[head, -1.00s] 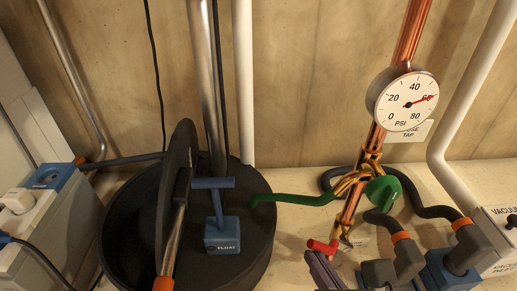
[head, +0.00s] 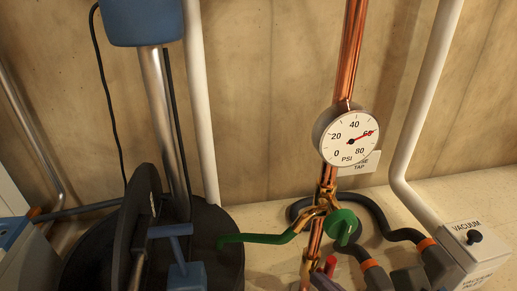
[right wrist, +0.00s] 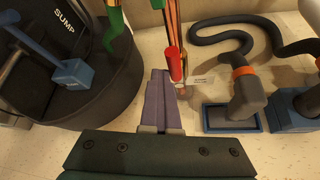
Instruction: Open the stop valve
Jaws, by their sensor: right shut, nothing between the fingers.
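A vertical copper pipe (head: 351,62) carries a red lever handle (head: 330,265) low down, which I take for the stop valve's. In the right wrist view the red handle (right wrist: 174,63) runs roughly along the pipe's line. My right gripper (head: 320,281) has purple fingers, shut and empty. In the right wrist view its fingertips (right wrist: 160,73) lie just left of the handle's near end; I cannot tell whether they touch. The valve body is largely hidden. My left gripper is not in view.
A pressure gauge (head: 349,134) on the pipe reads about 60 PSI. A black sump basin (head: 220,240) stands left, with a blue float block (right wrist: 73,73). Black hoses, blue fittings (right wrist: 233,117) and a vacuum box (head: 474,252) crowd the right.

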